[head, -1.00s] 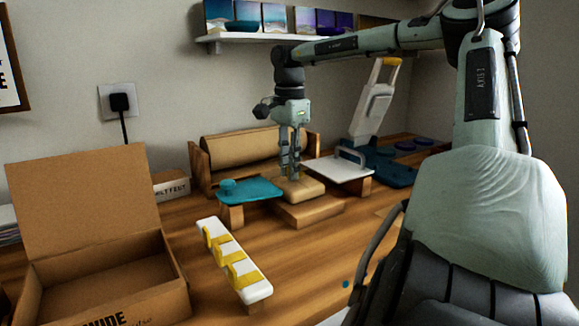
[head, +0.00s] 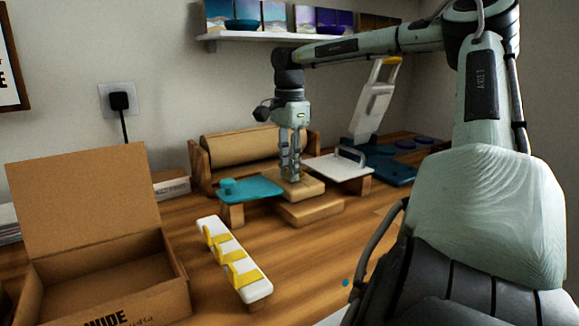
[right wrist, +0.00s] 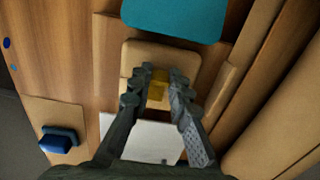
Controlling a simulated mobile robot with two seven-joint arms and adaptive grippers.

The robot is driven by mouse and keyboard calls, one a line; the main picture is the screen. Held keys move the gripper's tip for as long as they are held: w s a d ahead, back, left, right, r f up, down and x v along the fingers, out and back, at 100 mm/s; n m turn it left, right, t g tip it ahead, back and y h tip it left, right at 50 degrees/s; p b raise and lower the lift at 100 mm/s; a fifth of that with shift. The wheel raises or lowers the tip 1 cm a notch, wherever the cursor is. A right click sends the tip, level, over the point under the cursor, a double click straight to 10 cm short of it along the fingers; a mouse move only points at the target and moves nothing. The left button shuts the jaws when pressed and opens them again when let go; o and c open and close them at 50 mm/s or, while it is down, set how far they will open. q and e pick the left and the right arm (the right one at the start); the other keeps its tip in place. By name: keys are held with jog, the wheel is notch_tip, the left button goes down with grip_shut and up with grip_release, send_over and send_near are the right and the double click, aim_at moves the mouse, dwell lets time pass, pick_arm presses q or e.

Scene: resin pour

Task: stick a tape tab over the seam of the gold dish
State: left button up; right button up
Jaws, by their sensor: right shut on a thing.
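My right gripper (head: 290,178) points down at a tan paper-wrapped parcel (head: 314,187), which sits on a low wooden block (head: 311,211). In the right wrist view my right gripper (right wrist: 163,84) is shut on a yellow tape tab (right wrist: 157,90), over the middle of the parcel (right wrist: 134,60). I cannot tell whether the tab touches the paper. No bare gold dish shows; the parcel's seam is hidden by the fingers and tab. Several yellow tabs, one of them in front (head: 243,277), sit on a white strip stand (head: 229,250). My left gripper is not in view.
A teal board (head: 255,189) stands left of the parcel and a white board with a handle (head: 338,170) right of it. A brown paper roll (head: 240,147) is behind. An open carton (head: 95,280) stands front left. Bare wood lies in front.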

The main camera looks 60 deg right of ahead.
jog(key=shift+f, duration=0.35)
dwell(0.7)
dwell(0.3)
jog(key=o, duration=0.7)
jog(key=shift+o, duration=0.2)
jog(key=shift+r, duration=0.1)
notch_tip(320, 180, up, 6)
jog(key=p, duration=0.5)
jog(key=shift+f, duration=0.25)
jog(key=shift+r+p, duration=0.35)
jog(key=shift+r, duration=0.85)
